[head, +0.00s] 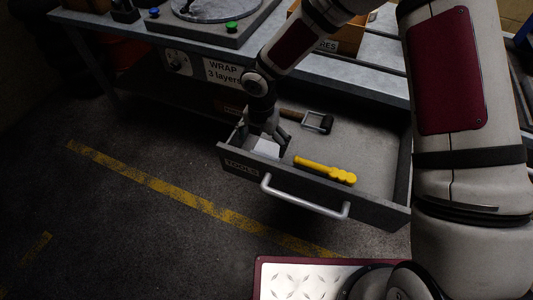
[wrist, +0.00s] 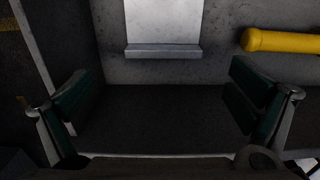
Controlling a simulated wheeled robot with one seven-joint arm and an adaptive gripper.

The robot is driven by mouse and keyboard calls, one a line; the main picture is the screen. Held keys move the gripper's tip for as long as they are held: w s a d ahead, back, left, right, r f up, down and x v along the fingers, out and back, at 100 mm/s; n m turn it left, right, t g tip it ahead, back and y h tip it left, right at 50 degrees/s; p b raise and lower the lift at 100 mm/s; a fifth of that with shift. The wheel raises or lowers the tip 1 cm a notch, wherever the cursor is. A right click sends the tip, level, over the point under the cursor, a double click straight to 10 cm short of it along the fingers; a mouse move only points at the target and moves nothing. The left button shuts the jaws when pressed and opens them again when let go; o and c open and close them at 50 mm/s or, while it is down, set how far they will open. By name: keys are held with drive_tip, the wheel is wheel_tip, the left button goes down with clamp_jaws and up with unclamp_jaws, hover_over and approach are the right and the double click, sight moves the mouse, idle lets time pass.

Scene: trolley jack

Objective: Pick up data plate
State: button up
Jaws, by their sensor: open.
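The data plate appears to be the pale flat plate (head: 266,147) lying in the left part of the open drawer (head: 380,165). In the wrist view the plate (wrist: 163,22) is at the top centre, with a raised strip along its near edge; its far end is cut off. My gripper (head: 268,142) points down into the drawer by the plate and partly covers it in the head view. In the wrist view my gripper (wrist: 157,105) has its green-padded fingers wide apart, with nothing between them. The plate lies beyond the gap between the fingers.
A yellow-handled tool (head: 325,170) lies just right of the plate; its yellow end (wrist: 270,40) also shows in the wrist view. A dark-headed tool (head: 318,122) lies farther back. The drawer front with its handle (head: 300,200) rises close to my gripper. The workbench (head: 365,80) overhangs behind.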

sight(263, 155)
drive_tip(key=shift+s+d+f, duration=0.1)
drive_tip(key=shift+f, duration=1.35)
drive_tip(key=shift+s+d+f, duration=0.1)
drive_tip(key=shift+f, duration=1.3)
drive_tip(key=c, duration=1.2)
